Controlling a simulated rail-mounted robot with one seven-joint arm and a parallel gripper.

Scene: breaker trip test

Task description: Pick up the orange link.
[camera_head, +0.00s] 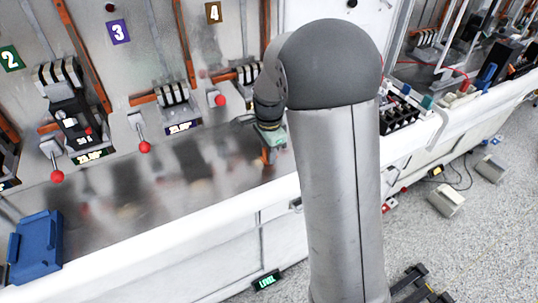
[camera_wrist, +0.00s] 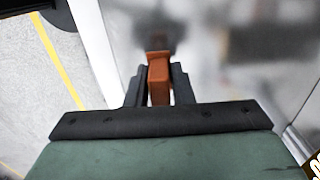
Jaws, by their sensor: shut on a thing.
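The orange link (camera_wrist: 158,80) is an orange-brown bar between the two dark fingers of my gripper (camera_wrist: 159,90) in the wrist view. The fingers touch it on both sides, and its far end points away from the gripper body. In the head view the orange link (camera_head: 266,156) shows as a small orange piece below my gripper (camera_head: 268,145), over the metal bench near its front edge. My arm hides part of the gripper there. I cannot tell whether the link touches the bench.
The steel bench (camera_head: 200,190) in front of the panel is mostly clear. A blue block (camera_head: 36,245) stands at its left end. Levers with red knobs (camera_head: 57,176) stick out from the numbered bays. A rack of dark parts (camera_head: 402,108) lies right of my arm.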

